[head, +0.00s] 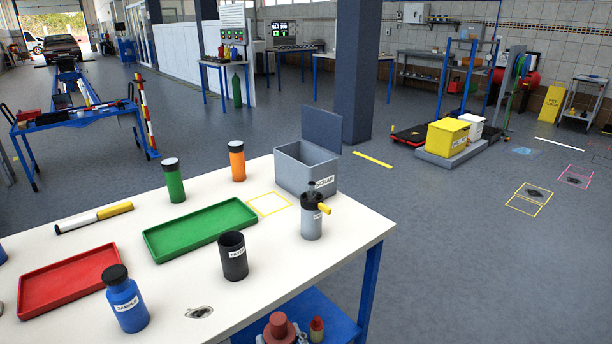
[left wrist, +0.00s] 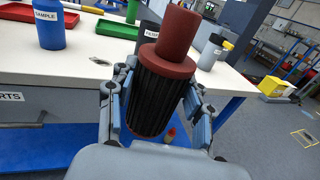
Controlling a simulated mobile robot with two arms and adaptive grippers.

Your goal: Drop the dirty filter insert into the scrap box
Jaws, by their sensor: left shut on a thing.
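The filter insert (left wrist: 160,95) has a dull red-brown cap and a black pleated body. My left gripper (left wrist: 156,108) is shut on its body, with a finger on each side, and the cap points up and slightly right. In the head view only the insert's red top (head: 279,326) clearly shows at the bottom edge, by the table's front side; the gripper there is mostly cut off. The scrap box (head: 297,179) is grey, with a raised lid, and stands at the table's far right corner, well away from the insert. My right gripper is not in view.
On the white table (head: 215,320) stand a grey canister with a yellow handle (head: 312,218), a black cup (head: 233,257), a blue sample bottle (head: 126,300), green (head: 200,230) and red trays (head: 68,280). A blue shelf (head: 335,318) lies below.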

